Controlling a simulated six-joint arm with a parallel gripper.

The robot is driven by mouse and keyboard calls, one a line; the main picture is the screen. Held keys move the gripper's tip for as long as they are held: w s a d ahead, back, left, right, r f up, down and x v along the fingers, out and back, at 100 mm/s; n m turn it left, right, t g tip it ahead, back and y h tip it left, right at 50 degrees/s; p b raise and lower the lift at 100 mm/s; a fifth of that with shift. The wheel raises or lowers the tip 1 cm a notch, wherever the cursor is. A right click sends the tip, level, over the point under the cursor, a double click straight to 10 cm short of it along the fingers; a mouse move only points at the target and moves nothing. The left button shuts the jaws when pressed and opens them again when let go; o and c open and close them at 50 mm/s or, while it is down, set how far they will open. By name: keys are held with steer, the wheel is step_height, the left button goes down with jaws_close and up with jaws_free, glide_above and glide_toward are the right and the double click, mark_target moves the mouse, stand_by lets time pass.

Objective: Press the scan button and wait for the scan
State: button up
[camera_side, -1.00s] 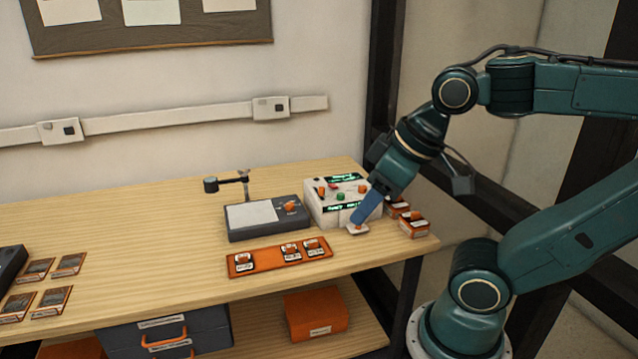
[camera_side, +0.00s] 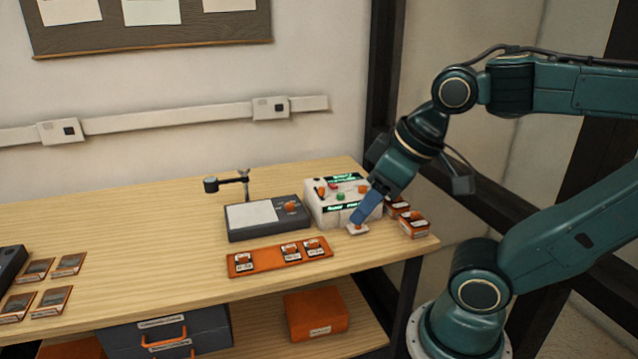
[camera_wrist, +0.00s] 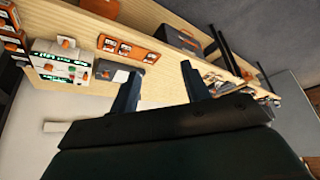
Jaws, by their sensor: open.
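A small pale pad with an orange button (camera_side: 357,230) lies on the bench in front of a white control box (camera_side: 325,212). The box has several coloured knobs or buttons and lit green displays, too small to read. My gripper (camera_side: 359,219) points down just above the pad, its blue finger close to the button; I cannot tell if they touch. In the wrist view both fingers of my gripper (camera_wrist: 157,72) are spread with nothing between them.
A dark device with a pale plate (camera_side: 252,214) and a small stand arm (camera_side: 228,182) is left of the box. An orange tray (camera_side: 267,265) with labelled pieces lies in front. Orange-and-white boxes (camera_side: 414,226) stand right of my gripper. The bench's middle left is clear.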

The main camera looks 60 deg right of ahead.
stand_by(0.3)
jaws_close()
stand_by(1.6)
